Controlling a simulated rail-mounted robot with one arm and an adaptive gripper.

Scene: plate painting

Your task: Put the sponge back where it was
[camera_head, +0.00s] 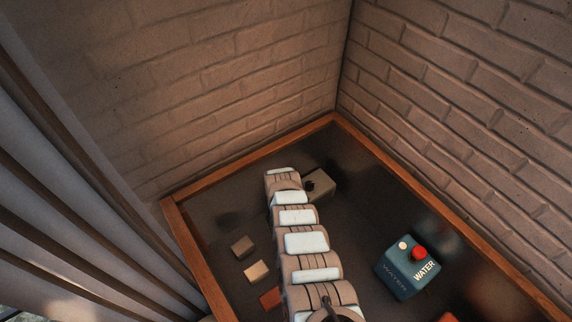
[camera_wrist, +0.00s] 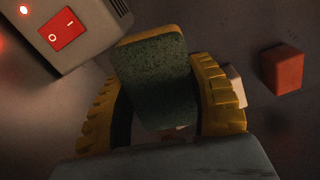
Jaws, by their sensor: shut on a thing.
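The sponge (camera_wrist: 155,85) has a dark green scouring face and a yellow edge at its top. In the wrist view it stands between the two yellow ribbed fingers of my gripper (camera_wrist: 160,68), which is shut on it. I cannot tell from this view whether the sponge touches the surface below. In the head view the sponge and my gripper cannot be made out; my segmented arm covers the middle of the table.
A grey box with a red switch (camera_wrist: 68,30) lies close to the left finger. A red block (camera_wrist: 282,69) and a pale block (camera_wrist: 237,86) lie to the right. The wood-rimmed dark table (camera_head: 350,215) also bears a blue WATER box (camera_head: 405,268) and small tan blocks (camera_head: 256,271).

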